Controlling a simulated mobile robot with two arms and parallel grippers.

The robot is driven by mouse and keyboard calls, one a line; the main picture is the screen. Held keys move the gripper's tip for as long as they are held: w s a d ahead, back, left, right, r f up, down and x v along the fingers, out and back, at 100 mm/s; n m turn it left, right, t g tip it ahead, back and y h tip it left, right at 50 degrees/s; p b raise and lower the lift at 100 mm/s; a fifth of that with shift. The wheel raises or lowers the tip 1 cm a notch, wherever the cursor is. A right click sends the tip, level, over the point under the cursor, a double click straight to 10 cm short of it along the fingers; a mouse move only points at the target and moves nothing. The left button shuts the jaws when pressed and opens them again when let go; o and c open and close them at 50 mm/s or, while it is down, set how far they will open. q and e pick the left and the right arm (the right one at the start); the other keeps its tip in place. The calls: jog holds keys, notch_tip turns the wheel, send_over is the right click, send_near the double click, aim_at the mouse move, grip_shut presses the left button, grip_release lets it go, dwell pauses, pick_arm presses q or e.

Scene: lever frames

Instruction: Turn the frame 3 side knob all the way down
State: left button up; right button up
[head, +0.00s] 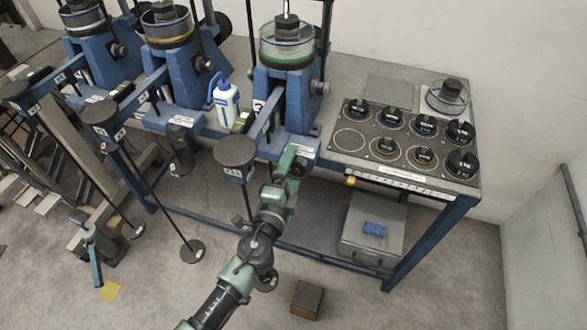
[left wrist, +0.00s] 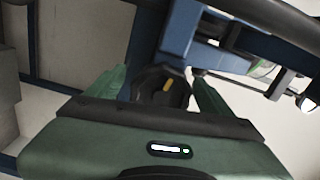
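Frame 3 (head: 285,100) is the blue lever frame on the right of the row, with a green-ringed clear pan on top. My left gripper (head: 290,163) is at the front lower right of frame 3. In the left wrist view its green fingers (left wrist: 160,88) stand apart on both sides of the knob, with a slim gap seemingly left. Contact is unclear. My right gripper is not in view.
A weight board (head: 345,165) with several black weights lies on the bench right of frame 3. A white-and-blue bottle (head: 227,103) stands left of it. Two similar frames stand farther left. A round dark pad (head: 235,151) is close left of my gripper. A brown block (head: 307,299) lies on the floor.

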pick_arm(q)
jog(key=shift+s+d, duration=0.3)
jog(key=shift+s, duration=0.15)
jog(key=b+v, duration=0.1)
jog(key=v, duration=0.3)
jog(key=shift+s+a, duration=0.1)
jog(key=shift+s+r, duration=0.15)
jog(key=shift+s, duration=0.3)
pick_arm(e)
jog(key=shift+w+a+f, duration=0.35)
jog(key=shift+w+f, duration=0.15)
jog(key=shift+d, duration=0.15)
pick_arm(q)
jog(key=shift+s+a, duration=0.1)
